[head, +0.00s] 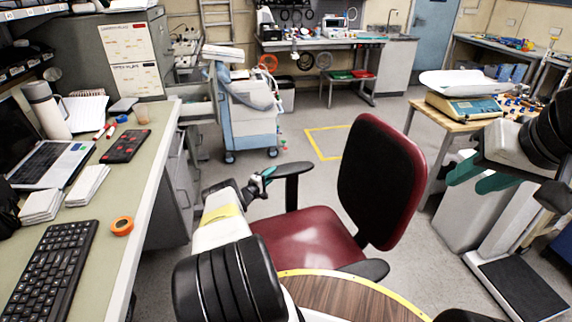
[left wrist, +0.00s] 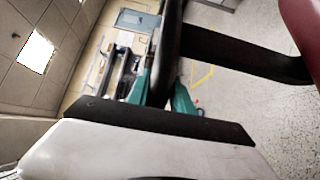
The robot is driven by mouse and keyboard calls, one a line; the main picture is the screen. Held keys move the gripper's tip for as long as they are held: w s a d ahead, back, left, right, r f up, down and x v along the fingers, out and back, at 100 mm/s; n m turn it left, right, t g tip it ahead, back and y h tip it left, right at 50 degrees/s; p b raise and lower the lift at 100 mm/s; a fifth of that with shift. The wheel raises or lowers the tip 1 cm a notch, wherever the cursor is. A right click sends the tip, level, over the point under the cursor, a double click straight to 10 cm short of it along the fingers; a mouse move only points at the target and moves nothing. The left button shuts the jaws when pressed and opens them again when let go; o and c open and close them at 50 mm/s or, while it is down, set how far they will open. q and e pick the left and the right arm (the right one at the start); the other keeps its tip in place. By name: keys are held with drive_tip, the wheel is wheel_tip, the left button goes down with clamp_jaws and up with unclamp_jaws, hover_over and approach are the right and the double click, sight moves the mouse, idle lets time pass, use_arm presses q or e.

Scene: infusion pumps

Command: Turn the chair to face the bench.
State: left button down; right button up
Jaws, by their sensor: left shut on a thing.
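The chair has a dark red seat (head: 305,238) and a black backrest with a red shell (head: 378,180). Its backrest stands on the right of the seat, so its open front points left, toward the pale green bench (head: 150,180). My left gripper (head: 262,180) is at the chair's far black armrest (head: 291,180). In the left wrist view its green fingers (left wrist: 163,92) are on either side of the black armrest (left wrist: 235,52), shut on it. The near armrest (head: 368,269) is partly hidden by my round wooden top. My right gripper (head: 480,178) is open and empty at the right.
The bench carries a laptop (head: 45,165), keyboard (head: 48,265) and orange tape roll (head: 122,225). A blue-white cart (head: 250,120) stands beyond the chair. A table with a scale (head: 465,108) and a floor scale (head: 520,290) are at the right. Floor behind the chair is clear.

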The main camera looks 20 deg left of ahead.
use_arm(q)
drive_tip(key=shift+d, duration=0.1)
drive_tip(key=c, duration=1.1)
unclamp_jaws()
drive_tip(key=shift+s+a, duration=0.25)
drive_tip(key=shift+s, duration=0.25)
drive_tip(key=shift+v, duration=3.3)
drive_tip(key=shift+d, duration=0.1)
